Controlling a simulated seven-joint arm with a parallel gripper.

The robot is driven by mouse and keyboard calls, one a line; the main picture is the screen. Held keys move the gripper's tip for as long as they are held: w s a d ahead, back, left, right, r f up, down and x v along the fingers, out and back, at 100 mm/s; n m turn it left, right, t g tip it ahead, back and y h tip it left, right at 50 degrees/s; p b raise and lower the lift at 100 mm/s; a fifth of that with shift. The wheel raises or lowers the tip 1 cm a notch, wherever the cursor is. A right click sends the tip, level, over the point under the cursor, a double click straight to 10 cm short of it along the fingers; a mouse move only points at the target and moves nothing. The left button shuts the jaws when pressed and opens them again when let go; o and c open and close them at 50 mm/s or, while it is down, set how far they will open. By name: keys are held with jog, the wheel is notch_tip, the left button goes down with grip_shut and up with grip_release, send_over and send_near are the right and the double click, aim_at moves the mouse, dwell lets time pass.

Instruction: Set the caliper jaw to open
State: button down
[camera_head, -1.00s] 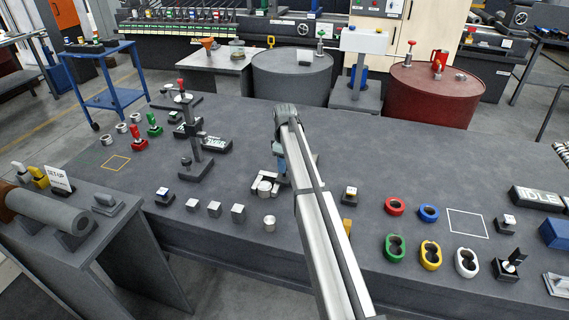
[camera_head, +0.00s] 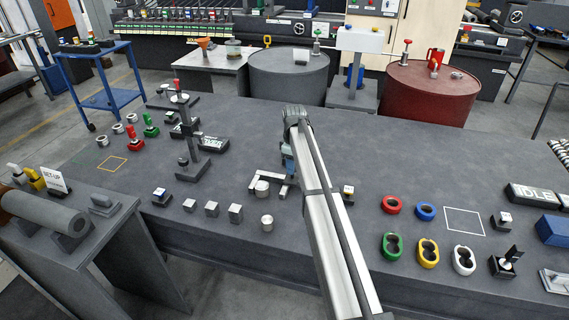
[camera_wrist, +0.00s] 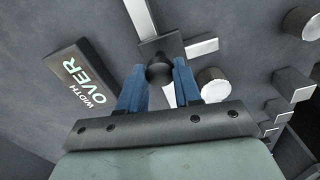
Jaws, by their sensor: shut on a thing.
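The caliper (camera_head: 254,178) lies on the grey bench, its jaws on either side of a short metal cylinder (camera_head: 262,188). In the wrist view, its pale bar (camera_wrist: 140,17) runs to a dark slider block with a round dark knob (camera_wrist: 160,73). My gripper (camera_wrist: 161,72) has its blue fingers closed on this knob from both sides. The cylinder also shows right of the fingers in the wrist view (camera_wrist: 212,86). A gap shows between the cylinder and the right-hand jaw in the head view. The arm hides part of the caliper there.
A display reading "WIDTH OVER" (camera_wrist: 82,84) lies left of the fingers in the wrist view. A dark stand (camera_head: 191,150) rises left of the caliper. Several small blocks (camera_head: 211,208) line the front edge. Coloured rings (camera_head: 392,205) sit to the right.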

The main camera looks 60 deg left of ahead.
jog(key=c, duration=0.8)
grip_release()
notch_tip(320, 180, up, 14)
jog(key=shift+f, duration=0.1)
dwell(0.5)
